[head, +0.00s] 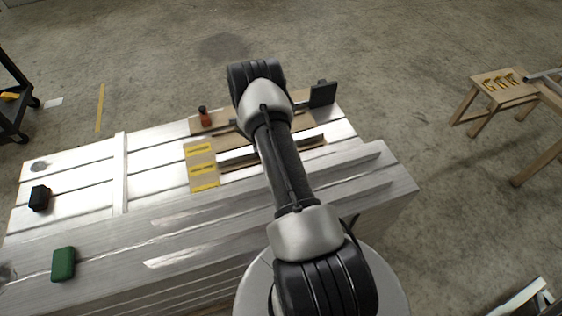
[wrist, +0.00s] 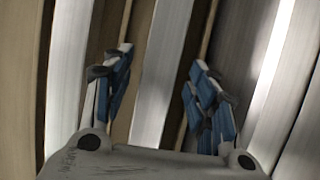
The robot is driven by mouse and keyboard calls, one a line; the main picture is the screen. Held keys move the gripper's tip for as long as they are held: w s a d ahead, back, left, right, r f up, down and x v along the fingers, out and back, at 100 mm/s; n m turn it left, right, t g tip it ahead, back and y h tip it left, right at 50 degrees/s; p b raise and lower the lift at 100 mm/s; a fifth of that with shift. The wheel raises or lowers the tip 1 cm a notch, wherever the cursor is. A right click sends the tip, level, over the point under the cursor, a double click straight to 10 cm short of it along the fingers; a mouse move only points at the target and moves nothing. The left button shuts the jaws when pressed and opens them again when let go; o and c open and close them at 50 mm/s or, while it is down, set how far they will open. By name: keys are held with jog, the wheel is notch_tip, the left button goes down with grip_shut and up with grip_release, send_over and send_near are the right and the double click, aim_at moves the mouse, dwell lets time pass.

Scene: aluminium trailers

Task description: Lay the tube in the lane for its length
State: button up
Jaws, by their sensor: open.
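A wooden board (head: 203,179) with several lanes and yellow labels lies on the aluminium trailer bed. A bright bar that looks like the tube (head: 238,154) lies along the board, to the right of the labels; my arm hides its middle. In the wrist view, my gripper (wrist: 160,62) is open, with a blue-padded finger on each side of a pale lengthwise strip (wrist: 163,70), perhaps the tube. Dark and brown strips run beside it. I cannot tell whether the fingers touch it or how deep it sits. In the head view my arm hides the gripper.
An orange-red-handled tool (head: 204,116) and a dark upright block (head: 322,94) stand at the board's back. A black block (head: 39,198) and a green block (head: 64,263) sit on the left of the trailer bed (head: 85,172). A wooden stool (head: 497,88) stands at right.

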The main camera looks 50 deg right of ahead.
jog(key=w+a+r+m+p, duration=0.1)
jog(key=a+r, duration=0.2)
jog(key=r, duration=0.6)
jog(key=w+a+r+m+t+p, duration=0.1)
jog(key=w+a+r, duration=0.15)
jog(key=r, duration=0.55)
jog(key=w+a+r+m+p, duration=0.1)
jog(key=a+r, duration=0.3)
jog(key=r, duration=0.5)
jog(key=s+a+r+m+t, duration=0.2)
jog(key=s+a+r+m, duration=0.15)
jog(key=a+r, duration=0.7)
jog(key=s+a+r+m+t+y, duration=0.1)
jog(key=s+a+r+m, duration=0.1)
jog(key=s+a+r, duration=0.2)
jog(key=s+a+r+m+t+y, duration=0.1)
jog(key=s+a+r, duration=0.3)
jog(key=s, duration=0.5)
jog(key=s+a+r+m+t+y, duration=0.1)
jog(key=s+a+r+m, duration=0.1)
jog(key=s+a+r, duration=0.2)
jog(key=s+a, duration=0.3)
jog(key=shift+s+m+t+y, duration=0.2)
jog(key=shift+m+t+y, duration=0.1)
jog(key=shift+m+y, duration=0.1)
